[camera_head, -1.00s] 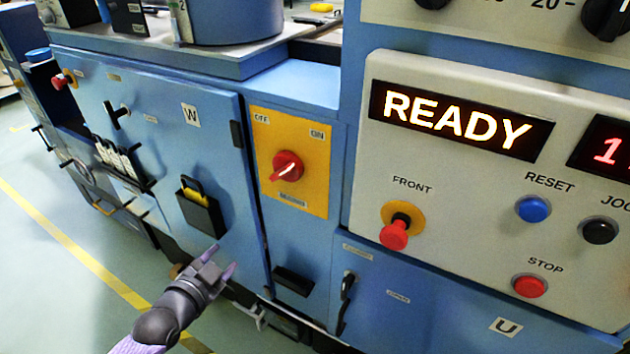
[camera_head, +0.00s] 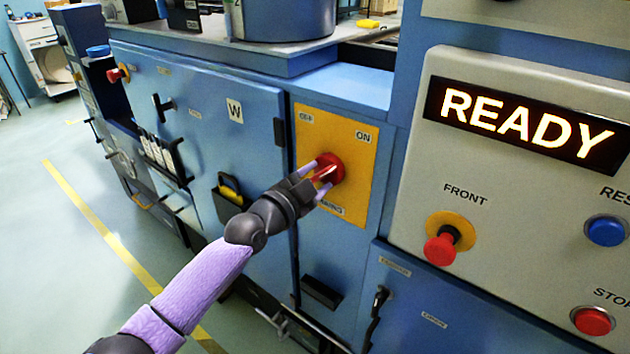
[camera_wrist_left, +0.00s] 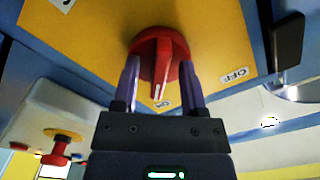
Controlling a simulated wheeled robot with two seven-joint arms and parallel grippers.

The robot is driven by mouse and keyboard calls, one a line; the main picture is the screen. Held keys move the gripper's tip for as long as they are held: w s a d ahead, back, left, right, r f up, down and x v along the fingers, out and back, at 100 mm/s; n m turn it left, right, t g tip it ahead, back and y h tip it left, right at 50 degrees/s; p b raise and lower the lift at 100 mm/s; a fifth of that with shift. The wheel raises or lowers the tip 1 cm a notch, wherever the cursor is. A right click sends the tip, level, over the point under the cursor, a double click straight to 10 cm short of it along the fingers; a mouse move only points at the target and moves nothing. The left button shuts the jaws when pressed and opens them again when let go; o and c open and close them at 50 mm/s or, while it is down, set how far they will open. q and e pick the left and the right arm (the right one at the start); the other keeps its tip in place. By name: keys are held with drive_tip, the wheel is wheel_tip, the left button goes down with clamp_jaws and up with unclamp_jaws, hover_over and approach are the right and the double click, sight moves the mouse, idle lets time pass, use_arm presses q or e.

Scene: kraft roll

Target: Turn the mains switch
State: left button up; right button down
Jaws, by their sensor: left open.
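The mains switch is a red rotary knob (camera_head: 331,168) on a yellow plate (camera_head: 350,205) with OFF at its upper left and ON at its upper right. In the wrist view the knob (camera_wrist_left: 160,60) has a raised grip bar with a pale pointer line. My left gripper (camera_head: 322,175) is open at the knob. In the wrist view its purple fingers (camera_wrist_left: 161,85) stand on either side of the grip bar, with gaps visible; I cannot tell whether they touch the knob. The forearm leaves the knob partly hidden in the head view. My right gripper is not in view.
A red FRONT button (camera_head: 441,248) on a yellow base, a blue button (camera_head: 606,231) and a red STOP button (camera_head: 592,320) stick out of the grey panel at the right. The READY display (camera_head: 520,122) is lit. A black handle (camera_head: 322,292) sits below the yellow plate.

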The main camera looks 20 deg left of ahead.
use_arm(q)
clamp_jaws()
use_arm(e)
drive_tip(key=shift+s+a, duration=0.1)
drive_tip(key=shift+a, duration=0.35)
use_arm(q)
drive_tip(key=shift+n, duration=0.4)
drive_tip(key=n, duration=0.3)
drive_tip(key=shift+d+f+n, duration=0.1)
drive_tip(key=shift+f+n, duration=0.05)
drive_tip(key=shift+n, duration=0.25)
drive_tip(key=n, duration=0.3)
drive_tip(key=shift+d+n+p, duration=0.1)
drive_tip(key=shift+n+p, duration=0.2)
drive_tip(key=shift+p, duration=0.05)
drive_tip(key=n, duration=0.9)
drive_tip(key=shift+s+d+p, duration=0.15)
drive_tip(key=shift+d+p, duration=0.05)
drive_tip(key=shift+p, duration=0.15)
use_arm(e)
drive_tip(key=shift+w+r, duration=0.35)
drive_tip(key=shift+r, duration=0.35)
use_arm(q)
drive_tip(key=shift+n, duration=0.5)
